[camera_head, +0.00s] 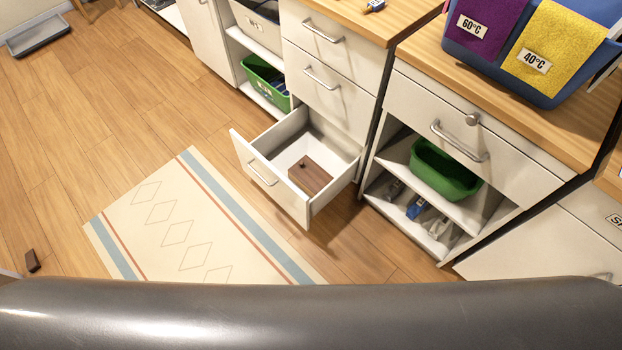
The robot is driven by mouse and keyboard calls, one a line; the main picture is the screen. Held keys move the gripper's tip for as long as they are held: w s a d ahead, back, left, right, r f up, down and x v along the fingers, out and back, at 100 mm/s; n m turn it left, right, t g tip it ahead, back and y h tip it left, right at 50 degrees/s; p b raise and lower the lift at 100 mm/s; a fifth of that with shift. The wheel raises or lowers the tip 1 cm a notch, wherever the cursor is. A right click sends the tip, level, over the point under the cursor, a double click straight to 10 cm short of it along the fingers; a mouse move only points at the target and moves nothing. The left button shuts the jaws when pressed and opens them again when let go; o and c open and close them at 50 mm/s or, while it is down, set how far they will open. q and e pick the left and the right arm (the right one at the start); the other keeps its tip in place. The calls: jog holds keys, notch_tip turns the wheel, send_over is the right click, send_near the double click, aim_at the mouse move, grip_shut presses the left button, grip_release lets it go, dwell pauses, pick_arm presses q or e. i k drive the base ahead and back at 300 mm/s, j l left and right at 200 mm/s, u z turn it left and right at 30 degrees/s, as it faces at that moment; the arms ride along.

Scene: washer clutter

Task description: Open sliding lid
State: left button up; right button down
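A brown wooden box (310,176) lies in a pulled-out bottom drawer (278,193) of the white cabinet, near the middle of the view. Its brown top appears to be a lid with a small dark mark near one end. I cannot tell from here whether the lid is slid at all. Neither of my grippers is in view.
A patterned rug (190,230) lies on the wooden floor left of the drawer. A green bin (443,172) sits on an open shelf to the right. A blue basket with purple and yellow cloths (550,47) stands on the counter. The floor at left is mostly clear.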

aim_at(306, 170)
jog(key=i+j, duration=0.3)
jog(key=j, duration=0.15)
jog(key=i+j, duration=0.3)
jog(key=j+z, duration=0.15)
jog(key=z, duration=0.3)
jog(key=i+j+z, duration=0.1)
jog(key=z, duration=0.35)
jog(key=j+z, duration=0.25)
jog(key=z, duration=0.2)
